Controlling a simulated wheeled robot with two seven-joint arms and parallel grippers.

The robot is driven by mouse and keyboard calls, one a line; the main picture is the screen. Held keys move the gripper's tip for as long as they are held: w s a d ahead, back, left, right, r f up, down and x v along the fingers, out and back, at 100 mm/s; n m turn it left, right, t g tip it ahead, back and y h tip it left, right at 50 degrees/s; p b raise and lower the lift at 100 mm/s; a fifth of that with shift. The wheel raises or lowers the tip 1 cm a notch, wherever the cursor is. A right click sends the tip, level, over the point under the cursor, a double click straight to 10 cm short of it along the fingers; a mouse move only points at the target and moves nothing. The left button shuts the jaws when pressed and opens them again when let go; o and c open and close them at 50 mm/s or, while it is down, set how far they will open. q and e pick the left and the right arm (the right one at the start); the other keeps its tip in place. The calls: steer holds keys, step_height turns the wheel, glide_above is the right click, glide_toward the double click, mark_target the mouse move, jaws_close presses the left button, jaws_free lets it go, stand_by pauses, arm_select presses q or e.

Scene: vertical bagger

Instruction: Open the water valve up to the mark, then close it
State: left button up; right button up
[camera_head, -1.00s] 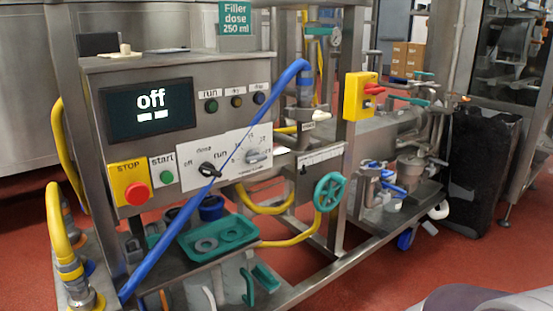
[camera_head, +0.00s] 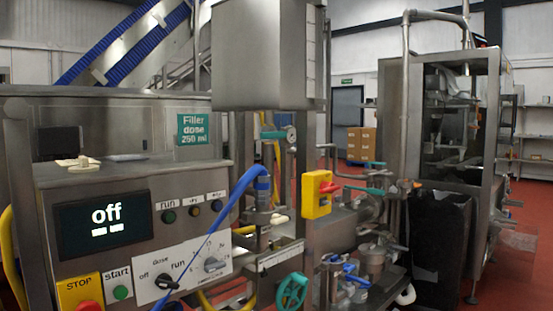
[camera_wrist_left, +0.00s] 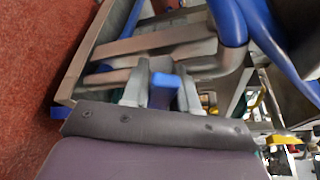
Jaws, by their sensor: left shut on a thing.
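My left gripper (camera_wrist_left: 162,94) shows in the left wrist view with its two grey fingers on either side of a blue handle (camera_wrist_left: 163,89). It is shut on that handle. A steel pipe and a blue hose run just beyond it. In the head view, a green handwheel (camera_head: 292,291) sits at the lower middle, and small blue levers (camera_head: 356,282) sit among the fittings to its right. I cannot tell which of these the held handle is. No opening mark is readable. Neither gripper shows in the head view.
A control panel (camera_head: 135,190) reading "off" stands at the left, with a blue hose (camera_head: 222,220) across its front. A black bin (camera_head: 442,245) stands at the right. Red floor (camera_wrist_left: 45,60) is open beside the frame.

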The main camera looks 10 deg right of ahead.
arm_select(q)
steer(key=shift+w+d+r+m+g+p, duration=0.1)
steer(key=shift+d+r+m+g+p, duration=0.2)
steer(key=shift+m+g+p, duration=0.35)
steer(key=shift+r, duration=0.1)
steer(key=shift+w+d+r+m+y+p, duration=0.1)
steer(key=shift+r+m+y+p, duration=0.25)
steer(key=shift+m+p, duration=0.3)
steer(key=shift+w+d+r+m+g+p, duration=0.15)
steer(key=shift+m+g+p, duration=0.15)
steer(key=shift+p, duration=0.15)
steer(key=shift+y, duration=0.25)
stand_by(5.9)
